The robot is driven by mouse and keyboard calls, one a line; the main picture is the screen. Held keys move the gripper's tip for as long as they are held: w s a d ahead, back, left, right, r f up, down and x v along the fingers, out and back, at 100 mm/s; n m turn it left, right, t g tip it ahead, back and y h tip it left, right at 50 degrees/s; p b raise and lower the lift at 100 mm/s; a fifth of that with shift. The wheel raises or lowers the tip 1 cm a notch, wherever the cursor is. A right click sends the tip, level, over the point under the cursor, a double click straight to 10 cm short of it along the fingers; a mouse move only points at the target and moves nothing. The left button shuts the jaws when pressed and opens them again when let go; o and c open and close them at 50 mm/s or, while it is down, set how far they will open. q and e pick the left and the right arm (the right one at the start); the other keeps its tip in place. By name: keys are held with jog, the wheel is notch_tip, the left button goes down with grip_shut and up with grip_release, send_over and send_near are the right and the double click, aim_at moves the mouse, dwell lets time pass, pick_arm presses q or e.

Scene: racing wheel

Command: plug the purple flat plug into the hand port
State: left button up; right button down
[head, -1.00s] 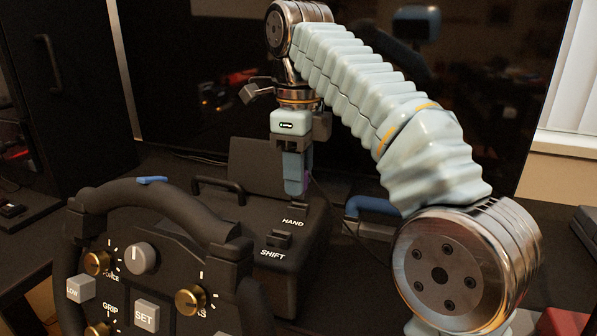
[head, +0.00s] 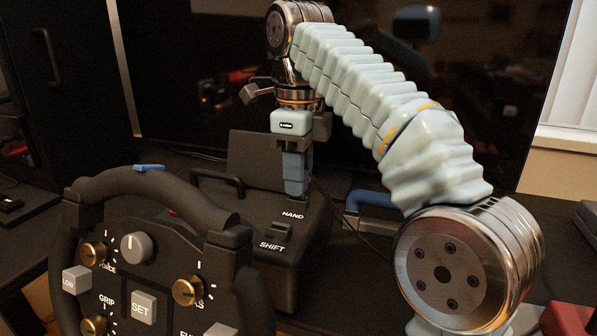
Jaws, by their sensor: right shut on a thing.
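My right gripper (head: 295,165) points straight down over the back of the black wheel base. It is shut on the purple flat plug (head: 303,187), of which only a small purple part shows between and below the fingers. The plug is just behind the HAND label (head: 293,215). The hand port itself is hidden behind the plug and fingers, and I cannot tell whether the plug touches it. A thin dark cable runs from the plug down to the right. My left gripper is not in view.
The racing wheel (head: 150,186) with knobs and buttons stands in front at the left. The SHIFT port (head: 279,228) on the black base (head: 255,260) has a dark piece at it. A blue handle (head: 372,200) lies behind my right arm. A dark screen stands at the back.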

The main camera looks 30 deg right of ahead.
jog(key=shift+f+b, duration=0.5)
jog(key=shift+f, duration=0.1)
jog(key=c, duration=0.8)
grip_release()
notch_tip(320, 180, up, 8)
jog(key=p, duration=0.7)
jog(key=shift+f+p, duration=0.15)
jog(key=shift+p, duration=0.2)
jog(key=shift+f, duration=0.1)
